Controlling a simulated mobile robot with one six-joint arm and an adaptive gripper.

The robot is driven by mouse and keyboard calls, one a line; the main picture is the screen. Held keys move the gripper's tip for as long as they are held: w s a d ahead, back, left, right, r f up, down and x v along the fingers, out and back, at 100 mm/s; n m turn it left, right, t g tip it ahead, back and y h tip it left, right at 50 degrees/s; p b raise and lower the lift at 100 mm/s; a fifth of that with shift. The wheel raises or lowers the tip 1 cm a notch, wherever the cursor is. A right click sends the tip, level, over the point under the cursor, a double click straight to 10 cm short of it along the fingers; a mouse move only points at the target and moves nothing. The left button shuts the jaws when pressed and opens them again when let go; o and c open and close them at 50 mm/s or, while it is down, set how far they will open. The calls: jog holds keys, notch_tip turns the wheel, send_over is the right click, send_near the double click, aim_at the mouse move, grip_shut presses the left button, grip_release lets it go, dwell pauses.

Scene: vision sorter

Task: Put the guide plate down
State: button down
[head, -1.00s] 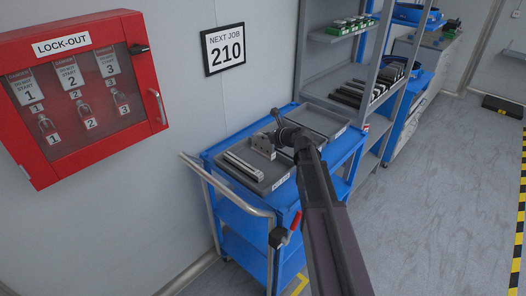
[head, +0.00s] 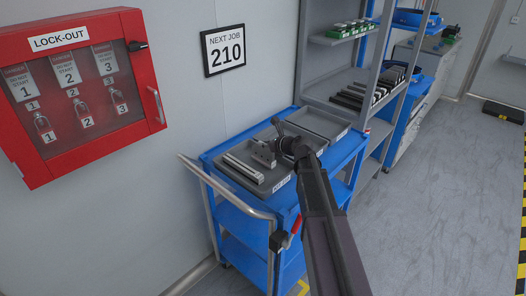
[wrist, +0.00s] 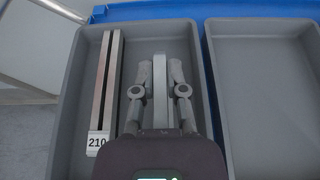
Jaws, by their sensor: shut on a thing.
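The guide plate (wrist: 160,92) is a light grey plate, seen edge-on in the wrist view. My gripper (wrist: 159,75) is shut on it, one finger on each side. It hangs over or in the right part of the left grey tray (wrist: 67,112). I cannot tell whether its lower edge touches the tray floor. In the head view, the plate (head: 262,155) shows below my gripper (head: 273,141), above the near tray on the blue cart. Two long bars (wrist: 109,85) lie in the left side of that tray, with a 210 tag (wrist: 97,141) at their near end.
The right tray (wrist: 262,95) is empty. The blue cart (head: 240,218) has a grey push handle (head: 228,188) at its near-left side. A grey shelf rack (head: 345,70) with dark parts stands behind it. A red lock-out box (head: 80,90) hangs on the left wall.

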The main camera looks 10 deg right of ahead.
jog(key=shift+f+b, duration=0.45)
jog(key=shift+f, duration=0.3)
jog(key=shift+f, duration=0.1)
jog(key=c, duration=0.7)
grip_release()
jog(key=shift+r, duration=0.2)
jog(key=shift+p+v, duration=2.35)
jog(key=shift+v, duration=3.65)
